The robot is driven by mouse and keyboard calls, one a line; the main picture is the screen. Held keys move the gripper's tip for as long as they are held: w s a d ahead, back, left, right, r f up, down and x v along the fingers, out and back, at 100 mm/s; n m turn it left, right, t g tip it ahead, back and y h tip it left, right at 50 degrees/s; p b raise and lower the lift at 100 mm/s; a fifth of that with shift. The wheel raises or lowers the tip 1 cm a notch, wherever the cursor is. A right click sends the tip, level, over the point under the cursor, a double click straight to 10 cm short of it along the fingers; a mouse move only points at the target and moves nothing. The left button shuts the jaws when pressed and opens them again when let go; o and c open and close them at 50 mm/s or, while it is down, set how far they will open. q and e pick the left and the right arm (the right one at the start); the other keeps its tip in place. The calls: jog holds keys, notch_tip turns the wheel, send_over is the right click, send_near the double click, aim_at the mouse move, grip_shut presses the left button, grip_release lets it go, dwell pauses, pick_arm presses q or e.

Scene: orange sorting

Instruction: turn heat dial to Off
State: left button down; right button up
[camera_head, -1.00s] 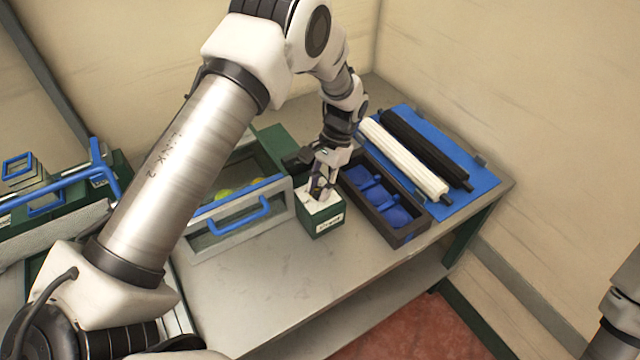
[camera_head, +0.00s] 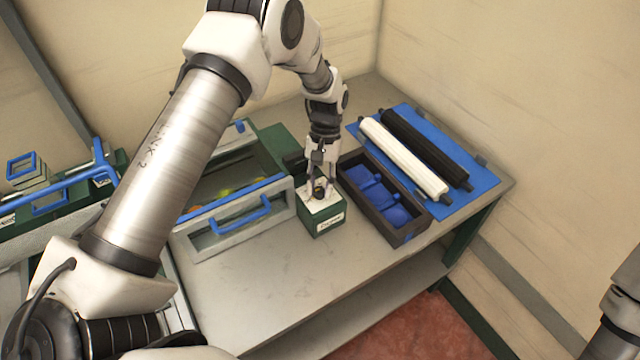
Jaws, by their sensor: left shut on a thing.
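A small green box with a white top (camera_head: 322,222) stands on the table, with a label on its front. A dark dial (camera_head: 320,192) sits on the white top. My left gripper (camera_head: 319,190) comes down from above with its fingers on either side of the dial, shut on it. The dial's markings are too small to read, and the fingers partly hide it. My right gripper is out of view; only part of my right arm shows at the lower right edge.
Left of the box is a glass-fronted case with a blue handle (camera_head: 242,217) and yellowish items inside. Right of it is a dark tray (camera_head: 408,234) with blue compartments. A blue mat (camera_head: 482,188) holds a white and a black roller. The table front (camera_head: 270,290) is clear.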

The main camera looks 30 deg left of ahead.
pick_arm(q)
jog(key=c, duration=0.9)
grip_release()
jog(key=v, duration=1.2)
jog(key=shift+w, duration=0.15)
